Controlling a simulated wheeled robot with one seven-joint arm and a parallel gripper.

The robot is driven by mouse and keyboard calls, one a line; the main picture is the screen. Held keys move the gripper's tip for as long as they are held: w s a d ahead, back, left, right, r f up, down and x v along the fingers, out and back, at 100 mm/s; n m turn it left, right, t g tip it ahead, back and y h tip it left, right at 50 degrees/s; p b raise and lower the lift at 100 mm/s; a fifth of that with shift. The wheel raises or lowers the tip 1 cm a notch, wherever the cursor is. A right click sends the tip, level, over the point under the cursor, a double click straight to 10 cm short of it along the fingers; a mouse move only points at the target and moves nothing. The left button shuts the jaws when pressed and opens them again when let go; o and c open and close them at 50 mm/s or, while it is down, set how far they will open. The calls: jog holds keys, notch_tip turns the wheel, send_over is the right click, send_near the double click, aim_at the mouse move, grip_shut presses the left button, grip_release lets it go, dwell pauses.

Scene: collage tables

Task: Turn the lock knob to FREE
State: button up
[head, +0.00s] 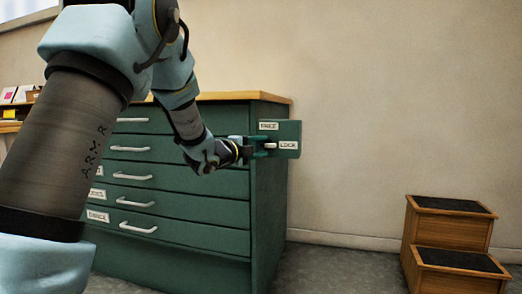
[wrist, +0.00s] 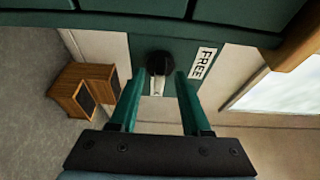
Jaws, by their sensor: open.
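The lock knob (wrist: 160,62) is a round black knob with a pale pointer (wrist: 157,86) on a green plate (head: 293,133) at the right end of the green cabinet. In the head view the pale pointer (head: 270,145) lies level, towards the LOCK label (head: 288,145). The FREE label (head: 268,126) is above it and also shows in the wrist view (wrist: 202,63). My gripper (wrist: 158,76) is open, with one green finger on each side of the pointer and gaps visible on both sides. In the head view my gripper (head: 259,144) partly hides the knob.
The green cabinet (head: 190,185) has several drawers with pale handles and a wooden top. A wooden step stool (head: 452,262) stands on the floor at the right, and also shows in the wrist view (wrist: 72,88). The floor between them is clear.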

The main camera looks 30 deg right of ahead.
jog(key=shift+d, duration=0.15)
jog(key=shift+c, duration=0.3)
grip_shut()
